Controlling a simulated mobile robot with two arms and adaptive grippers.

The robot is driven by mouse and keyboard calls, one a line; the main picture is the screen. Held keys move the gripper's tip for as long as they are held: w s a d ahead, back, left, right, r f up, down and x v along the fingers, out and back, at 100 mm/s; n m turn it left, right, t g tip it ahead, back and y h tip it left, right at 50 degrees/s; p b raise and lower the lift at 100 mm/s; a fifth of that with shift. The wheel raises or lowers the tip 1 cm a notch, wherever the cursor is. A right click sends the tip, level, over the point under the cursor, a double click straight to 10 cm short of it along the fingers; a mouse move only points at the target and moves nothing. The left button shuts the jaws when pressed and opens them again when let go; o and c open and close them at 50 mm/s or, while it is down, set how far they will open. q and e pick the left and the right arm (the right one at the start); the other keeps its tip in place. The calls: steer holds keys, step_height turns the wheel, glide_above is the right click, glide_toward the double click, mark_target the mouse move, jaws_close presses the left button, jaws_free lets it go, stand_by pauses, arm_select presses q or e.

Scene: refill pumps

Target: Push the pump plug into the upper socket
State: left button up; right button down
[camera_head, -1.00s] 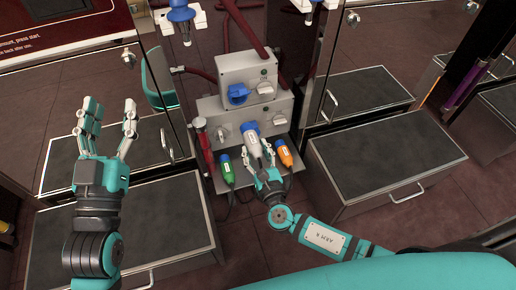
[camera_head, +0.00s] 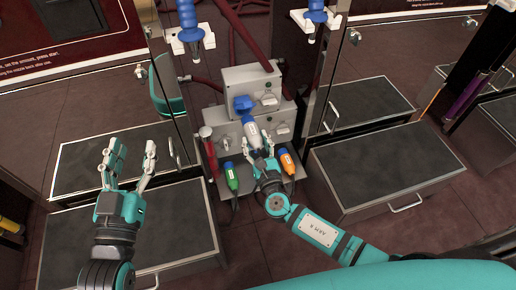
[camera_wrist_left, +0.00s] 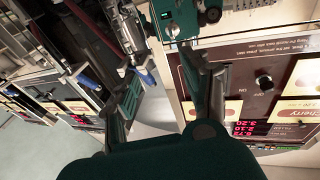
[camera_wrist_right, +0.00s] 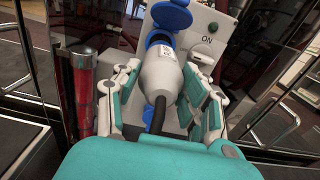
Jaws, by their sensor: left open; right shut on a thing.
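The pump plug (camera_head: 253,135) is grey-white with a blue front end and a black cable at its rear. My right gripper (camera_head: 264,152) is shut on it, with fingers along both sides in the right wrist view (camera_wrist_right: 162,95). The upper socket (camera_head: 243,103) is blue, on the upper grey box. The plug's blue end is just below and in front of it. In the right wrist view the plug (camera_wrist_right: 160,75) points at the blue socket parts (camera_wrist_right: 172,16); whether they touch is hidden. My left gripper (camera_head: 131,165) is open and empty, far left of the boxes.
A lower grey box (camera_head: 225,135) sits under the upper one. A green plug (camera_head: 232,177) and an orange plug (camera_head: 287,162) stand either side of my right gripper. A dark-topped step (camera_head: 385,160) lies at right.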

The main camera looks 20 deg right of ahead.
mark_target(250, 127)
steer(key=shift+w+a, duration=0.1)
steer(key=shift+w, duration=0.95)
arm_select(q)
steer(key=shift+s+d+r+t+b, duration=0.15)
steer(key=shift+r+t, duration=0.35)
steer(key=shift+r, duration=0.3)
steer(key=shift+s+r+t+b, duration=0.15)
steer(key=shift+r+t, duration=0.35)
steer(key=shift+r, duration=0.25)
arm_select(e)
steer(key=shift+w+r, duration=0.1)
steer(key=shift+w, duration=0.55)
arm_select(q)
steer(key=shift+h, duration=0.3)
arm_select(e)
steer(key=shift+w, duration=0.15)
arm_select(q)
steer(key=shift+r, duration=0.1)
arm_select(e)
steer(key=shift+w, duration=0.1)
steer(key=shift+w, duration=0.55)
arm_select(q)
steer(key=shift+s+r+t+h, duration=0.2)
steer(key=shift+r+t, duration=0.1)
steer(key=shift+r, duration=0.15)
steer(key=shift+s+r+t+h, duration=0.1)
steer(key=shift+s+r+t, duration=0.05)
steer(key=shift+r+t, duration=0.2)
